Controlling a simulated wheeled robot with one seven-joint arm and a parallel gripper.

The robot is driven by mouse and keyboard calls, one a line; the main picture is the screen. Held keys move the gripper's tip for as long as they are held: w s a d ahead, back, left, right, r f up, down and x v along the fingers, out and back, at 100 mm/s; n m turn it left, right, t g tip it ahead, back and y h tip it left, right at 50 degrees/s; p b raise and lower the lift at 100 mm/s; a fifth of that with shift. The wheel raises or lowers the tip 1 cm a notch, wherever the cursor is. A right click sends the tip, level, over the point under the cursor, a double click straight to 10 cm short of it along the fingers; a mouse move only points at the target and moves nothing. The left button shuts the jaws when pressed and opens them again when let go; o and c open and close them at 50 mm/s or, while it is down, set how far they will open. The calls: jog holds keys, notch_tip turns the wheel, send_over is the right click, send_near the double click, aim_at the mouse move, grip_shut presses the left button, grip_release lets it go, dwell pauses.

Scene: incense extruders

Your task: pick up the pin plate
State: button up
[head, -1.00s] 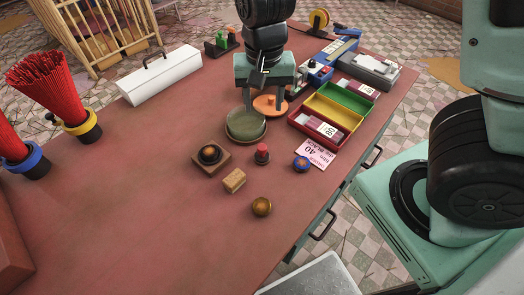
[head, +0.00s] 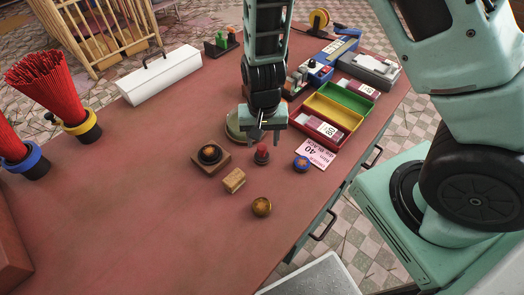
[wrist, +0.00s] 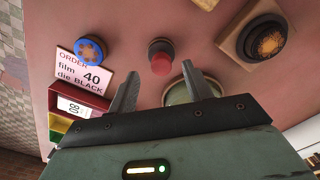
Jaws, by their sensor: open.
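No thing is labelled as the pin plate, and I cannot tell for sure which piece it is. A small dark round piece with a red top (head: 262,155) stands on the red table; it also shows in the wrist view (wrist: 160,58). My gripper (head: 265,141) is open and empty just behind and above it, with the red top between the fingertip lines in the wrist view. A black disc with a golden centre (head: 211,153) sits on a wooden block left of it. A blue disc with an orange centre (head: 301,164) lies to the right.
A green dish (head: 231,126) is partly hidden behind my gripper. An order card (head: 318,152) and red, yellow and green trays (head: 334,110) lie right.

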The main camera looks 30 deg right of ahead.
aim_at(262, 146)
jog(key=shift+a+f, duration=0.1)
jog(key=shift+f, duration=1.9)
grip_shut()
